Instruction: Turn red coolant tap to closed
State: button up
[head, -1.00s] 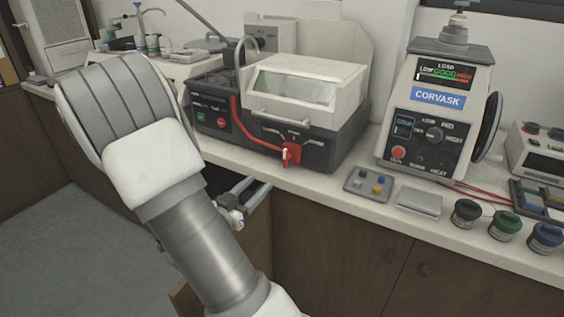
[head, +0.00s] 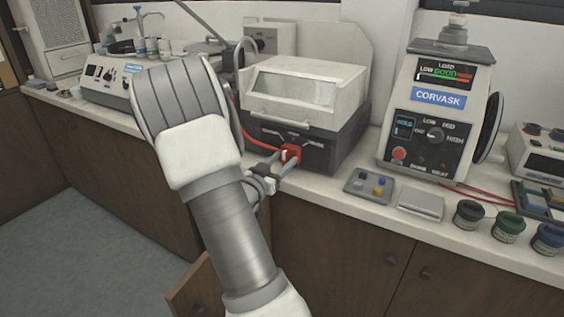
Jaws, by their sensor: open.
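The red coolant tap (head: 292,153) sits on the dark front of the bench machine with the clear-windowed white hood (head: 295,92). Its lever is partly hidden by my gripper, and I cannot tell its exact angle. My gripper (head: 282,160) is open at the tap, with its fingertips at or just in front of the lever. I cannot tell whether they touch it. My forearm hides the machine's left front.
The Corvask press (head: 437,105) stands to the right.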

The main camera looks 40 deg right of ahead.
grip_shut()
jog(key=shift+n, duration=0.3)
jog(key=n+p, duration=0.3)
jog(key=shift+w+a+r, duration=0.1)
jog(key=shift+w+r, duration=0.05)
jog(key=n+p, duration=0.3)
jog(key=n, duration=0.2)
jog(key=shift+f+p, duration=0.2)
jog(key=shift+p, duration=0.2)
jog(key=shift+f, duration=0.1)
dwell(0.3)
grip_release()
